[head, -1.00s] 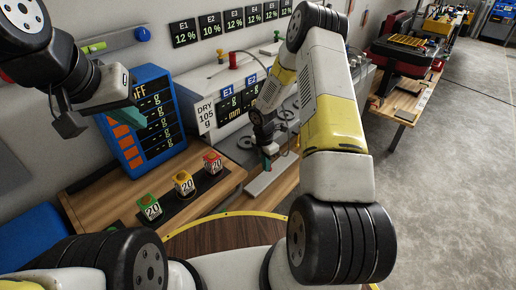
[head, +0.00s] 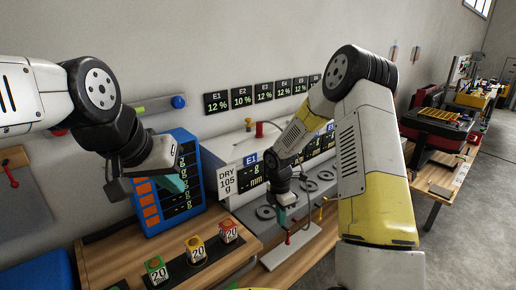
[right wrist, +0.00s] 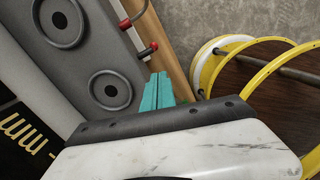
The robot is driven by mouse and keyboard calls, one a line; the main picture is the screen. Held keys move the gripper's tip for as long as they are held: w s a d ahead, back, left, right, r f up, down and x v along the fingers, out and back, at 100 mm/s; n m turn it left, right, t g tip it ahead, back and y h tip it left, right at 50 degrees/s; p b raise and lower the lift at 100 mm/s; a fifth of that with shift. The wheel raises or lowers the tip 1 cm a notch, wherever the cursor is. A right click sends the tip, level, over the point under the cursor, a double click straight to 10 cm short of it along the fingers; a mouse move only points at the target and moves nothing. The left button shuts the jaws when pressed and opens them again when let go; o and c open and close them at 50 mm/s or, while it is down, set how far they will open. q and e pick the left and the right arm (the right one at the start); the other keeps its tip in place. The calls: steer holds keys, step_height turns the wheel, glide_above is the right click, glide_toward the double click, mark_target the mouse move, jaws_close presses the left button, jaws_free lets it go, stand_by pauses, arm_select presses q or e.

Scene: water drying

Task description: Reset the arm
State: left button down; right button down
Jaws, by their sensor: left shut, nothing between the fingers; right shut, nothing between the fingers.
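My left gripper (head: 174,184) is in the head view, its teal fingers in front of the blue panel (head: 152,218) with orange buttons. Its fingers are shut and hold nothing. My right gripper (head: 284,217) hangs at the front of the grey machine with round dials (head: 308,186), above the bench.
Three "20" weights, green (head: 156,270), yellow (head: 195,250) and red (head: 228,230), stand on a dark strip on the wooden bench (head: 105,262). A DRY 105 g sign (head: 226,180) stands beside the machine. A yellow ring frame (right wrist: 215,65) shows in the right wrist view. Open floor lies at right.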

steer(key=s+d+r+m+t, duration=0.15)
steer(key=s+r+m, duration=0.3)
steer(key=r, duration=0.65)
steer(key=s+d+r+m+t, duration=0.15)
steer(key=s+r+m, duration=0.35)
steer(key=r, duration=0.6)
steer(key=s+r+m+t+y, duration=0.3)
steer(key=s+r+m, duration=0.7)
steer(key=s, duration=0.5)
steer(key=shift+r+m, duration=0.2)
steer(key=shift+m, duration=1.05)
